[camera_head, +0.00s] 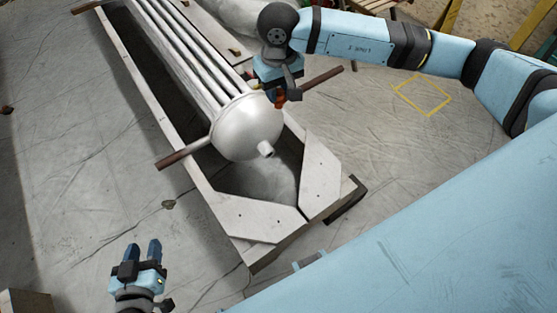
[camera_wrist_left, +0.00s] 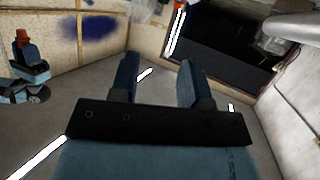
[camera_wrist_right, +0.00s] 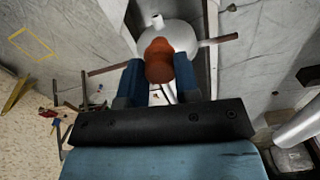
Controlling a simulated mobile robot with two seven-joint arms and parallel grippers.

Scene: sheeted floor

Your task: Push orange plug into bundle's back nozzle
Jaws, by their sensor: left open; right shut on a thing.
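The bundle (camera_head: 247,125), grey tubes ending in a silver dome, lies in a wooden crate (camera_head: 243,216). A short nozzle (camera_head: 266,150) sticks out of the dome, toward the crate's near end. My right gripper (camera_head: 282,92) is shut on the orange plug (camera_head: 280,101), to the right of the dome. In the right wrist view the plug (camera_wrist_right: 159,61) is between the fingers, with the dome (camera_wrist_right: 178,35) and nozzle (camera_wrist_right: 157,20) beyond it; plug and nozzle look apart. My left gripper (camera_head: 143,248) is open and empty, left of the crate's near end.
Brown rods (camera_head: 183,155) stick out on both sides of the dome, the right one (camera_head: 322,77) close to my right gripper. Free sheeted floor (camera_head: 70,190) lies left of the crate. A yellow square (camera_head: 422,95) is marked on the floor at right.

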